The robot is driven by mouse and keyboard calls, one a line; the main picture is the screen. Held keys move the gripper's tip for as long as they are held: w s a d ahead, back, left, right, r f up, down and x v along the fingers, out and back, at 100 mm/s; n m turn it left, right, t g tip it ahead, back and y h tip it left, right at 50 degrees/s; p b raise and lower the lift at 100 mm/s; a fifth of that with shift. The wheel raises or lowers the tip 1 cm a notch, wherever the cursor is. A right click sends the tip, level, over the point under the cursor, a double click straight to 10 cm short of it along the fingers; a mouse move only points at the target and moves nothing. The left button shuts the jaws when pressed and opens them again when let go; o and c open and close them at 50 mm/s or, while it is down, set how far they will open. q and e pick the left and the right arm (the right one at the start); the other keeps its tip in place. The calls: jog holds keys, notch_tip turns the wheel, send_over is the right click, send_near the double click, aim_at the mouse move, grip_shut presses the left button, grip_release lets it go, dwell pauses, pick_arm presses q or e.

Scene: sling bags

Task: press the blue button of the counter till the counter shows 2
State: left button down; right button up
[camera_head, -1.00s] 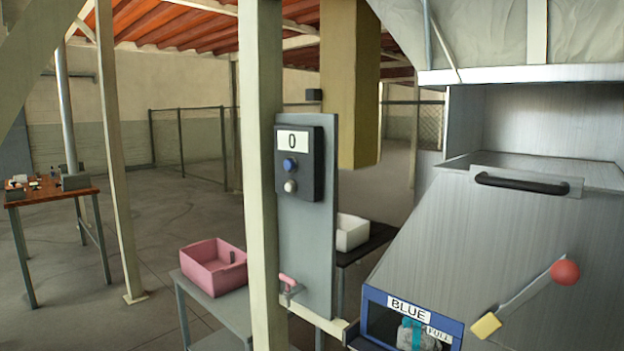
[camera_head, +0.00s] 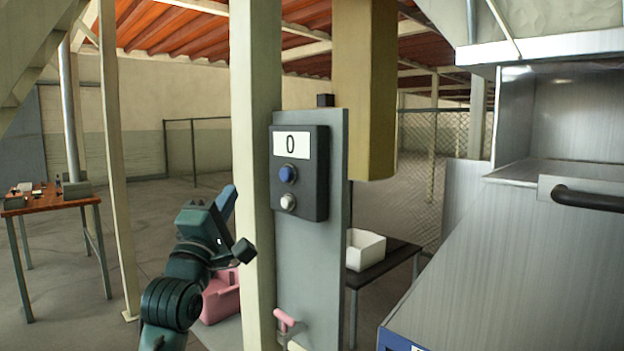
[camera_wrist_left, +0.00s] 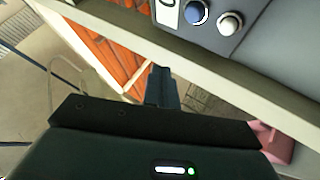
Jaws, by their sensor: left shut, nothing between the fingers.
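The counter (camera_head: 315,172) is a black box on a grey upright panel, and its display (camera_head: 291,145) reads 0. The blue button (camera_head: 287,173) sits under the display, with a white button (camera_head: 288,202) below it. My left gripper (camera_head: 228,200) is shut and empty, left of the cream post and apart from the counter. In the left wrist view the shut fingers (camera_wrist_left: 161,85) point up the picture, and the blue button (camera_wrist_left: 196,12) shows at the top, right of them. My right gripper is not in view.
The cream post (camera_head: 256,250) stands between my left gripper and the counter panel. A pink handle (camera_head: 285,319) sticks out low on the panel. A metal machine (camera_head: 520,270) fills the right side.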

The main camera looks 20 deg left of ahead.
aim_at(286, 174)
pick_arm(q)
jog(key=shift+w+a+r+n+t, duration=0.15)
jog(key=shift+r+n, duration=0.1)
jog(key=shift+r, duration=0.25)
jog(key=shift+w+r+n+t, duration=0.15)
jog(key=shift+r+n, duration=0.1)
jog(key=shift+r, duration=0.25)
jog(key=shift+s, duration=0.15)
jog(key=w+d, duration=0.3)
jog(key=w, duration=0.5)
jog(key=shift+d, duration=0.3)
jog(key=shift+w, duration=0.1)
dwell(0.6)
jog(key=shift+w, duration=0.1)
dwell(0.4)
